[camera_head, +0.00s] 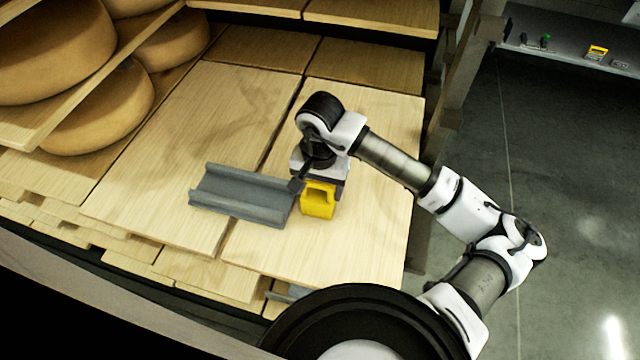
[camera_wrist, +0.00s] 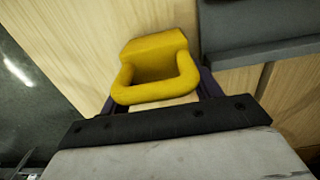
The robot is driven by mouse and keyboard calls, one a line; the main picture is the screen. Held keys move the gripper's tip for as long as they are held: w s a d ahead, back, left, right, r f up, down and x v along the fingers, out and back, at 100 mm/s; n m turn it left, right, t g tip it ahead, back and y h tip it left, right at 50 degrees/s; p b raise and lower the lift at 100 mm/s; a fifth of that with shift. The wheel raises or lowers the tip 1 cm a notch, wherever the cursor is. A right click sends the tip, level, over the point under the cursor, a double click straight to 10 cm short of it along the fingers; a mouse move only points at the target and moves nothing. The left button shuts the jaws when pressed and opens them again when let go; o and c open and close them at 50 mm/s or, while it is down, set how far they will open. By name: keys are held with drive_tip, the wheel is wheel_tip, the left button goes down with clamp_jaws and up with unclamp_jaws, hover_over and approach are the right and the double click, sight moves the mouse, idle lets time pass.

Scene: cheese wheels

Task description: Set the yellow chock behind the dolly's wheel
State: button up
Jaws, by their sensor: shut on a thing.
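The yellow chock (camera_head: 318,201) is a small block with a looped handle, at the middle of the wooden boards. My gripper (camera_head: 319,187) points down and is shut on the chock. The wrist view shows the chock (camera_wrist: 157,62) between the dark fingers, its loop toward the palm. From these views I cannot tell whether the chock touches the board or hangs just above it. I see no dolly and no dolly wheel that I can make out.
A grey metal channel (camera_head: 241,194) lies on the boards just left of the chock. Large cheese wheels (camera_head: 100,108) sit on shelves at the left. Bare board (camera_head: 372,225) is free to the right. A far shelf (camera_head: 570,55) holds small items.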

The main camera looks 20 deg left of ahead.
drive_tip(key=shift+f+b, duration=0.15)
drive_tip(key=shift+b, duration=0.2)
drive_tip(key=o, duration=1.3)
